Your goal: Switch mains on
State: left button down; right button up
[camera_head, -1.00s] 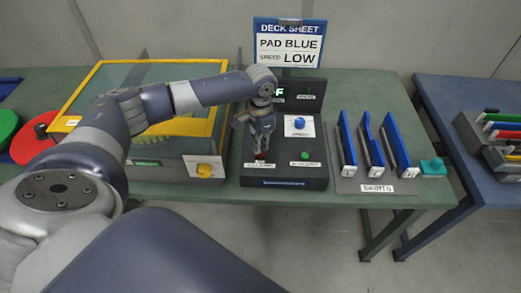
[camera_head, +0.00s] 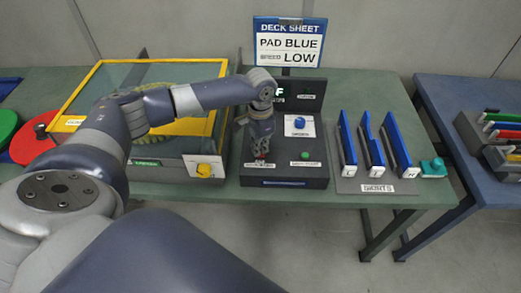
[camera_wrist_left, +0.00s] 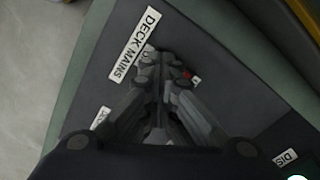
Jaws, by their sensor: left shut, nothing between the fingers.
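The dark control box (camera_head: 284,184) stands on the green table. The label DECK MAINS (camera_wrist_left: 135,45) is readable in the left wrist view. A small red part (camera_wrist_left: 187,75) of the mains switch shows right beside the fingertips; the rest of the switch is hidden by the fingers. My left gripper (camera_head: 262,154) points down at the switch, shut and empty; in the left wrist view its fingertips (camera_wrist_left: 162,66) are at the switch, though I cannot tell whether they touch. A display (camera_head: 298,95) behind shows a green letter F, partly covered by my arm. My right gripper is not in view.
On the box are a blue knob (camera_head: 299,122) and a green button (camera_head: 304,156). A yellow-framed case (camera_head: 84,88) with a yellow knob (camera_head: 204,170) stands left. Blue-handled pieces (camera_head: 373,140) stand right. The DECK SHEET sign (camera_head: 289,43) stands behind.

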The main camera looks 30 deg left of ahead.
pick_arm(q)
jog(key=shift+s+f, duration=0.15)
jog(key=shift+f, duration=0.35)
dwell(0.3)
jog(key=shift+r+p, duration=0.75)
jog(key=shift+p, duration=0.15)
notch_tip(320, 180, up, 6)
jog(key=p, duration=0.6)
jog(key=shift+f, duration=0.2)
jog(key=shift+f, duration=0.1)
